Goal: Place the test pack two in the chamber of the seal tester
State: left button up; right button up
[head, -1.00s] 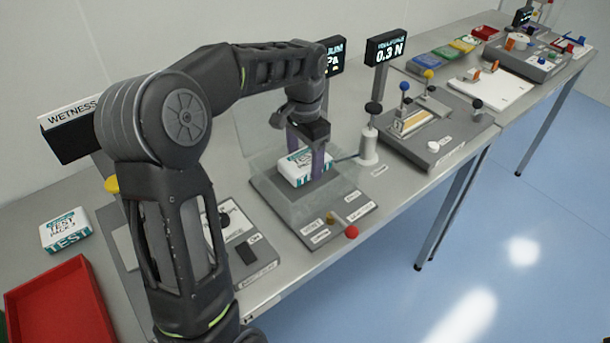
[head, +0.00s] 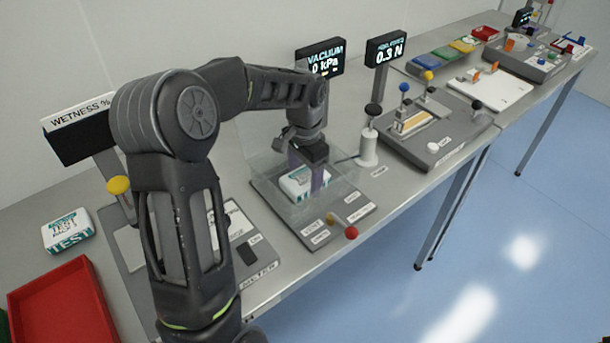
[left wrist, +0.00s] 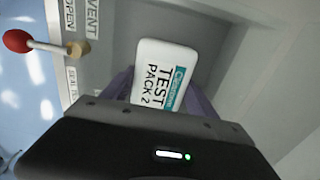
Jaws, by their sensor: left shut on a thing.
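Test pack two (head: 302,186), a white box with a teal band, is between the purple fingers of my left gripper (head: 306,178). The left wrist view shows its label "TEST PACK 2" (left wrist: 160,80). The pack is inside the clear-walled chamber (head: 262,172) of the seal tester (head: 283,215), low down near its floor. I cannot tell whether it touches the floor. My left gripper is shut on the pack and reaches in from above. My right gripper is not in view.
The vacuum display (head: 322,56) reads 0 kPa behind the chamber. A red-knobbed lever (head: 351,233) and a brass knob (head: 330,218) sit at the tester's front. Another test pack (head: 68,231) and a red tray (head: 60,305) are at the left.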

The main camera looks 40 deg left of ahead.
aim_at(305, 176)
pick_arm(q)
jog(key=shift+f, duration=0.1)
jog(key=o, duration=1.5)
notch_tip(305, 176, up, 12)
jog(key=shift+r+b, duration=0.15)
jog(key=shift+b, duration=0.3)
